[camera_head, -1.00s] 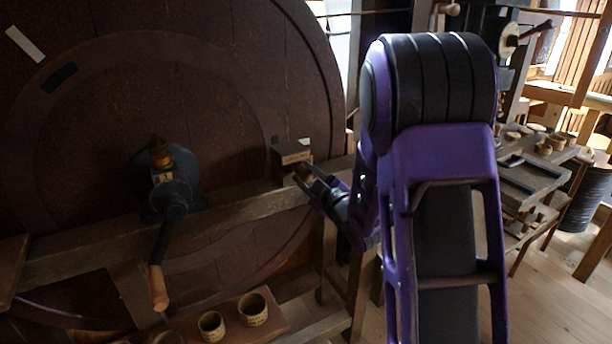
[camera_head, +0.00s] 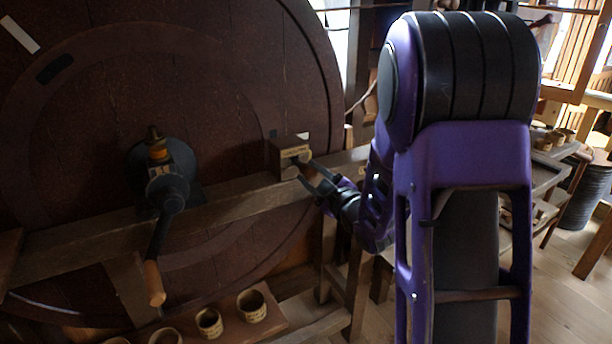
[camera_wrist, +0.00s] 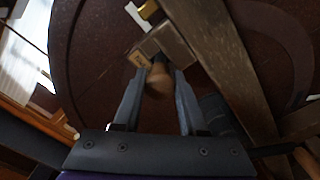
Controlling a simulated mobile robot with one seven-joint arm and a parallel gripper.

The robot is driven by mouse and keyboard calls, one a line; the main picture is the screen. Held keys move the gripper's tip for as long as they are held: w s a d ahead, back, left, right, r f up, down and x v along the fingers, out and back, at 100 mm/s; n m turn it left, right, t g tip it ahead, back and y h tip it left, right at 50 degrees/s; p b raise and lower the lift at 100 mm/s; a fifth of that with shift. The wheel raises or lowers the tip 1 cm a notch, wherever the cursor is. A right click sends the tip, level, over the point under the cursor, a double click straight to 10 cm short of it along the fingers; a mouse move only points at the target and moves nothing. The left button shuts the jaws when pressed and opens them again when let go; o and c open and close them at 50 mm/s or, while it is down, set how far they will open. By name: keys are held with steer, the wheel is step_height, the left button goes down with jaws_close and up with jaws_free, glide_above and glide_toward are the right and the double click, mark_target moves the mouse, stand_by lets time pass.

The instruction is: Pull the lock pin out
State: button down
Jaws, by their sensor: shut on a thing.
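The lock pin's rounded wooden handle (camera_wrist: 158,84) shows in the wrist view, between the two fingers of my gripper (camera_wrist: 160,76). My gripper is shut on it. Beyond the handle is a small wooden block (camera_wrist: 172,42) with a pale label. In the head view the block (camera_head: 286,156) sits on the wooden beam, in front of the big dark wheel. My gripper (camera_head: 306,171) reaches it from the lower right, with its fingertips close to the block's front. The pin's shaft is hidden, and I cannot tell how far it sits in the block.
A large dark wheel (camera_head: 110,90) fills the left, with a crank (camera_head: 160,235) in front of it. A wooden beam (camera_head: 90,240) crosses below the block. Several small cups (camera_head: 251,306) stand on a low board. A workbench with trays stands at the right, behind my arm.

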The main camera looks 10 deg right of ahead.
steer(key=shift+s, duration=0.15)
steer(key=shift+c, duration=2.3)
jaws_free()
steer(key=shift+s+d, duration=0.1)
steer(key=shift+s, duration=0.1)
